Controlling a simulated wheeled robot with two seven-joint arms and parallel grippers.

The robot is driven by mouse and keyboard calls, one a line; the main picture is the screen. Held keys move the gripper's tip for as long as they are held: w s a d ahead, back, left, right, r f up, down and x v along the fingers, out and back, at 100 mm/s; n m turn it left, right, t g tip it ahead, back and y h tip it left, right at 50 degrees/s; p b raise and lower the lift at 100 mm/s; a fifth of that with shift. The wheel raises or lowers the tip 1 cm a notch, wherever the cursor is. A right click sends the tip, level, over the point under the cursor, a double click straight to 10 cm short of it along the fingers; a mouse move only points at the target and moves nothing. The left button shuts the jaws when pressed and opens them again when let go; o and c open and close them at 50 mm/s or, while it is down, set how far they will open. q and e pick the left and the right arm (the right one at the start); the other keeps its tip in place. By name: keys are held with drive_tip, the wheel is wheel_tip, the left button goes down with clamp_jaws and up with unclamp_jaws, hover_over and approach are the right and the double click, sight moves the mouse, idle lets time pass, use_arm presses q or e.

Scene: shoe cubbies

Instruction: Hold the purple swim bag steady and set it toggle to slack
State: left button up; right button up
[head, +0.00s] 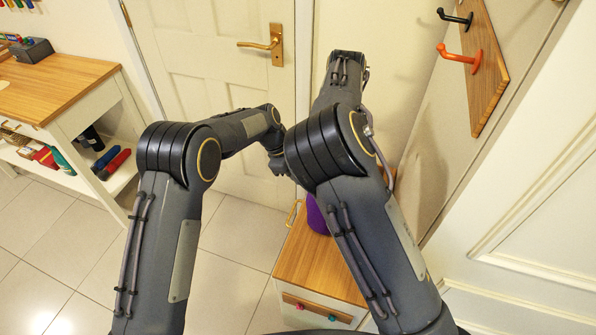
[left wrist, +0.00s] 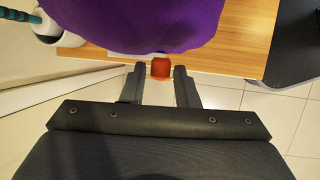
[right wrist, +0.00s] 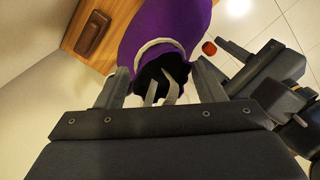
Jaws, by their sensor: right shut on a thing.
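The purple swim bag (head: 318,215) stands on the small wooden-topped cabinet, mostly hidden behind my right arm in the head view. In the right wrist view, my right gripper (right wrist: 162,85) is closed around the bag's dark, gathered neck (right wrist: 160,68), with pale cords hanging there. A red toggle (right wrist: 209,48) shows beside the bag. In the left wrist view, the toggle (left wrist: 160,68) lies between the fingertips of my left gripper (left wrist: 159,75), which is open with a gap on each side. The bag's purple body (left wrist: 140,22) fills the top of that view.
The cabinet top (head: 300,262) is bare in front of the bag. A brown dish-like object (right wrist: 95,33) is on the wood beyond it. A board with hooks (head: 478,60) hangs on the right wall. A wooden-topped bench (head: 60,80) with shelves stands far left.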

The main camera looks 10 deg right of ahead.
use_arm(q)
clamp_jaws()
drive_tip(key=f, duration=0.3)
drive_tip(key=a+f, duration=0.1)
drive_tip(key=f, duration=0.1)
drive_tip(key=shift+w+a+f, duration=0.1)
drive_tip(key=shift+w+f, duration=0.15)
drive_tip(key=shift+w, duration=0.1)
drive_tip(key=shift+o, duration=1.8)
unclamp_jaws()
use_arm(e)
drive_tip(key=shift+c, duration=0.2)
use_arm(q)
drive_tip(key=v, duration=1.2)
